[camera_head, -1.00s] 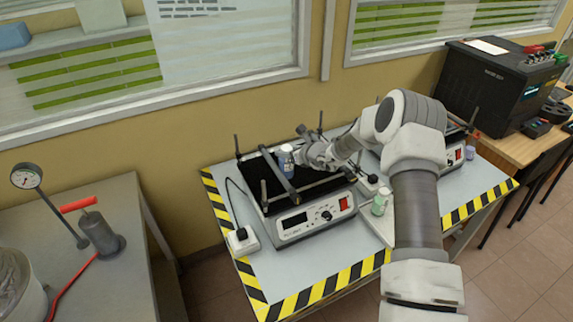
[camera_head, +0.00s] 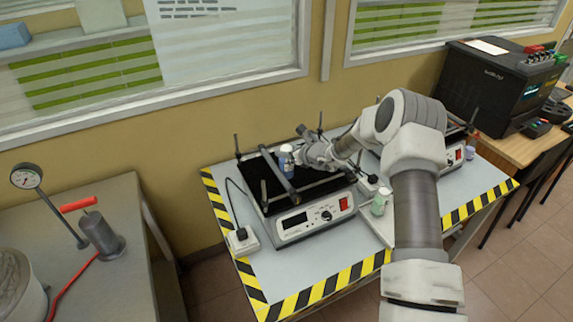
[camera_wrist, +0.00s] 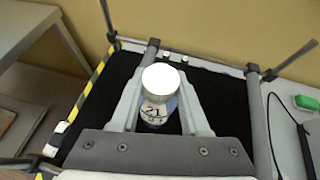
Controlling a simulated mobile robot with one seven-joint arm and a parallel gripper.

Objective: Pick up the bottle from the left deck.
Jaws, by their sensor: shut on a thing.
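The bottle (camera_wrist: 157,108) has a white cap and a label reading 21. In the wrist view it stands upright between the two fingers of my gripper (camera_wrist: 158,95), which are shut on it. In the head view the bottle (camera_head: 286,157) shows blue and white at the tip of my gripper (camera_head: 294,155). It is over the black deck (camera_head: 262,180) of the left shaker. I cannot tell whether its base touches the deck.
Metal posts (camera_head: 237,146) and bars surround the deck. A second shaker (camera_head: 452,156) is behind my arm. A power socket (camera_head: 243,241) lies at the left. The bench front is clear.

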